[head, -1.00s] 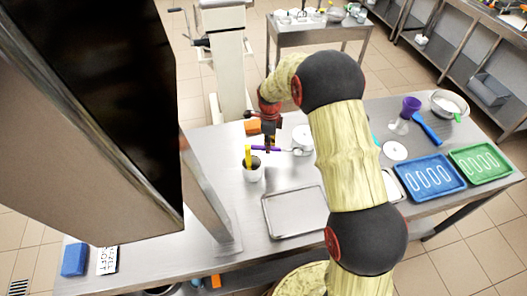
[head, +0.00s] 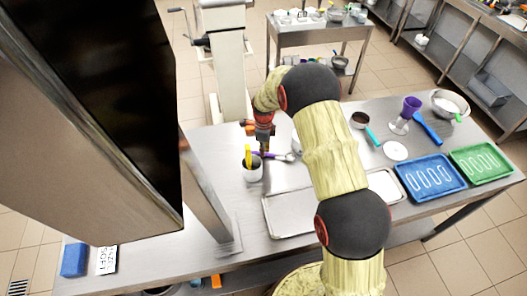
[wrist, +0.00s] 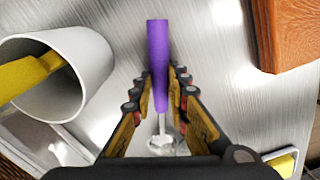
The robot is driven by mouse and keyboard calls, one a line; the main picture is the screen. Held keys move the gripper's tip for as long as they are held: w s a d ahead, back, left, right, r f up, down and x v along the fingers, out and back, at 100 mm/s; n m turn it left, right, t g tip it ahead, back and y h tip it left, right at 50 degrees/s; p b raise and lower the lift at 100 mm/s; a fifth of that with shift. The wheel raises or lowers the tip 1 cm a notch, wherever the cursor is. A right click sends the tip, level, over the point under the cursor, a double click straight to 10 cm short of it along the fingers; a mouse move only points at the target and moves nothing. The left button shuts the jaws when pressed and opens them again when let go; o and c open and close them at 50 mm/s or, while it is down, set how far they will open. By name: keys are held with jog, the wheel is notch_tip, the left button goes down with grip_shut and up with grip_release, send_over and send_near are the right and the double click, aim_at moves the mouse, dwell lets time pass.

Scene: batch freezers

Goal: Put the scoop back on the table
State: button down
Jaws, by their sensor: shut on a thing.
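The scoop (head: 284,157) has a purple handle and a pale, clear-looking bowl. My gripper (head: 264,150) is shut on its handle, low over the steel table (head: 205,255). In the wrist view the purple handle (wrist: 158,50) runs between the fingers of my gripper (wrist: 164,82) and sticks out past the tips. The bowl end points back toward the palm and is partly hidden. I cannot tell whether the scoop touches the table.
A white cup (head: 253,173) with a yellow-handled tool stands close beside the scoop. An orange-brown block (wrist: 292,35) lies on the other side. A metal tray (head: 290,222), blue tray (head: 407,181) and green tray (head: 456,162) lie to the right.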

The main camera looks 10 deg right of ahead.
jog(key=c, duration=1.7)
grip_release()
jog(key=s+r+n+t, duration=0.1)
jog(key=s+r+n, duration=0.2)
jog(key=r, duration=0.9)
jog(key=s+r+n, duration=0.2)
jog(key=s+r, duration=0.1)
jog(key=r, duration=1)
jog(key=s+d+r+n+t, duration=0.1)
jog(key=s+r+n+t, duration=0.1)
jog(key=s+r+n, duration=0.7)
jog(key=s+n, duration=0.2)
jog(key=s, duration=0.5)
jog(key=s+r+n+t, duration=0.1)
jog(key=s+r+n, duration=0.1)
jog(key=s, duration=0.5)
jog(key=s+d+r+n+t, duration=0.1)
jog(key=s+n, duration=0.3)
jog(key=s, duration=0.4)
jog(key=shift+s+r+n+p, duration=0.3)
jog(key=shift+s+p, duration=0.05)
